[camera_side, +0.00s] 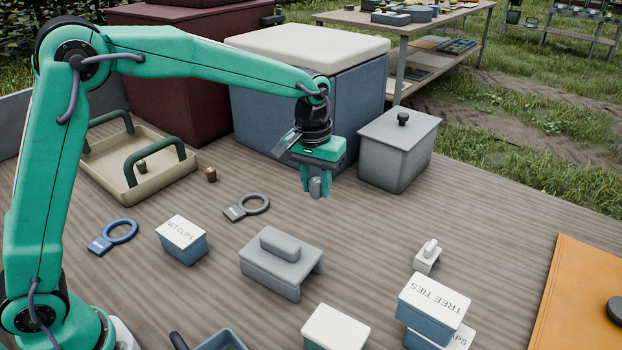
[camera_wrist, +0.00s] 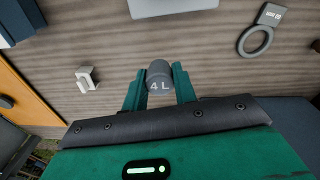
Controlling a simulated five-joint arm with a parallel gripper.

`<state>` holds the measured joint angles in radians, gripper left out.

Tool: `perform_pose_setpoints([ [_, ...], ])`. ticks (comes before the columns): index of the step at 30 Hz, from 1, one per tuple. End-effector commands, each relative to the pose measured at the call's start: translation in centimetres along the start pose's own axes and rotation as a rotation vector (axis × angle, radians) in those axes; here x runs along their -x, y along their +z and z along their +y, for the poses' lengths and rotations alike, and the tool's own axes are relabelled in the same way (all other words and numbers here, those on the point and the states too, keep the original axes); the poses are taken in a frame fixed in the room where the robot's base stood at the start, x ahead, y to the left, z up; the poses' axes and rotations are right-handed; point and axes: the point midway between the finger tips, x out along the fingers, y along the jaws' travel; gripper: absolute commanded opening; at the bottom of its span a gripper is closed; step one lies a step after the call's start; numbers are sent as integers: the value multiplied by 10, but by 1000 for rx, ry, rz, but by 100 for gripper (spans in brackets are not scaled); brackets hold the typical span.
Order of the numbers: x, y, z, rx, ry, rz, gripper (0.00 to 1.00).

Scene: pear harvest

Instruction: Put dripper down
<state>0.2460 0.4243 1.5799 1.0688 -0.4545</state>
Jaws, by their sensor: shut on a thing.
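My gripper (camera_side: 317,180) is shut on a small grey dripper (camera_side: 315,188) and holds it above the wooden table, in front of the blue-grey cooler. In the wrist view the dripper (camera_wrist: 160,84) sits between the two green fingers of my gripper (camera_wrist: 160,90), and its face is marked "4 L". Two other small drippers show in the side view. A green one (camera_side: 141,167) is in the beige tray (camera_side: 118,190) with green handles. A brown one (camera_side: 211,174) stands on the table just right of that tray.
A grey ring tag (camera_side: 247,207) and a blue ring tag (camera_side: 113,235) lie on the table. A grey handled block (camera_side: 281,265), a lidded grey bin (camera_side: 398,150), a "TREE TIES" box (camera_side: 433,307) and a small white piece (camera_side: 427,256) stand around. The table below my gripper is clear.

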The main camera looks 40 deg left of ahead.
Motion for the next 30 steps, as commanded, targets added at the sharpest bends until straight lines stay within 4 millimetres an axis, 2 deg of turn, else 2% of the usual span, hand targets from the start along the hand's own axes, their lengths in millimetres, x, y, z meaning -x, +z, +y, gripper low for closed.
perform_pose_setpoints([
  [1, 11, -2, 0, 1, 2, 5, 6],
  [8, 7, -34, -41, 107, -6, 3, 6],
  [11, 7, -50, -65, 166, -9, 5, 6],
  [17, 8, -83, -128, 307, -18, 8, 6],
  [21, 9, -101, -177, 407, -24, 10, 6],
  [30, 12, -122, -288, 621, -36, 15, 6],
])
